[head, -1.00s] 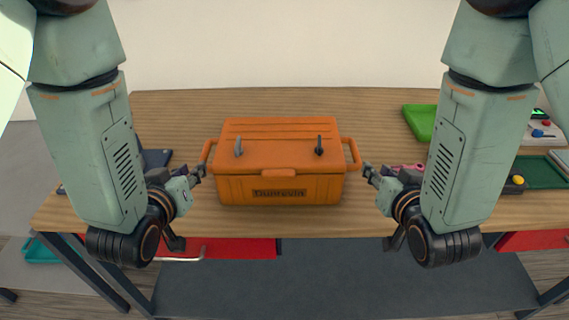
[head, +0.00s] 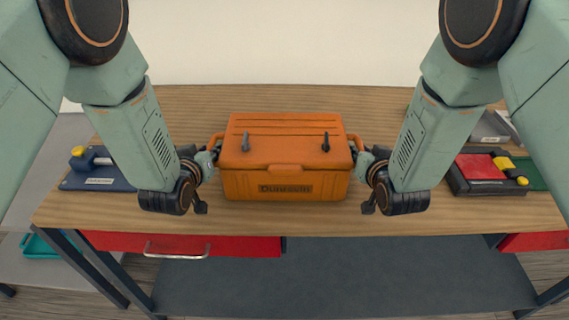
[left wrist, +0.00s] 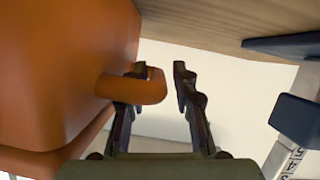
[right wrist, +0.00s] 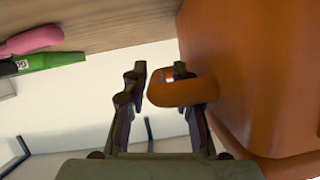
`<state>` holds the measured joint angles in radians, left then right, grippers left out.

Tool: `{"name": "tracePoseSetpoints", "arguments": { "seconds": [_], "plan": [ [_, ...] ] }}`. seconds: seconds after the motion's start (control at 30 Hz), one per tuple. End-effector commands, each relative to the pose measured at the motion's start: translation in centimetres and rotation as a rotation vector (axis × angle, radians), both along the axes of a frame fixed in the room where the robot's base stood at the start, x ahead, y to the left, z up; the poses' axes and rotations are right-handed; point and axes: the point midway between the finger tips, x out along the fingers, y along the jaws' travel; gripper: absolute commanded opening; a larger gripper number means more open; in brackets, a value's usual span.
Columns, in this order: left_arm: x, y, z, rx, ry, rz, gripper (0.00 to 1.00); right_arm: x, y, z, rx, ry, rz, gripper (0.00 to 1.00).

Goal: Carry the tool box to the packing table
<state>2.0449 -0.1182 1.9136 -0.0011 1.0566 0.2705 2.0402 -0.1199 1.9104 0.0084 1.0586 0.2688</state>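The orange tool box (head: 285,160) stands upright on the wooden table (head: 300,220), with dark latches on its lid and a loop handle at each side. My left gripper (head: 213,158) is at its left handle. In the left wrist view, the open fingers (left wrist: 158,88) lie either side of the orange handle's outer bar (left wrist: 152,90), with a gap to the outer finger. My right gripper (head: 357,157) is at the right handle. In the right wrist view, its open fingers (right wrist: 160,85) straddle the handle's outer bar (right wrist: 180,93), apart from the outer finger. I cannot tell which table is the packing table.
A blue device with a yellow knob (head: 90,172) lies at the table's left. A black and red device (head: 485,173) and grey items (head: 490,128) lie at the right. A red drawer (head: 190,244) hangs below the front edge. The table in front of the box is clear.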

Motion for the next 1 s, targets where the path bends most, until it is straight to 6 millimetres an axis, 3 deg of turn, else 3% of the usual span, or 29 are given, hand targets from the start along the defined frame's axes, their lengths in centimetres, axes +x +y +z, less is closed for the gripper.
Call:
{"name": "tracePoseSetpoints", "arguments": {
  "seconds": [0.37,0.7,1.0],
  "plan": [
    [0.30,-0.05,-0.12,0.000,0.000,-0.001,0.27,0.26,0.00,-0.16,0.000,0.001,-0.001,0.27],
    [0.28,-0.05,-0.11,0.001,0.000,-0.001,0.00,0.25,-0.02,-0.16,0.001,0.001,-0.001,0.00],
    [0.30,-0.04,-0.06,0.000,-0.002,-0.001,0.00,0.23,-0.03,-0.19,0.001,0.001,-0.001,0.00]
  ]
}}
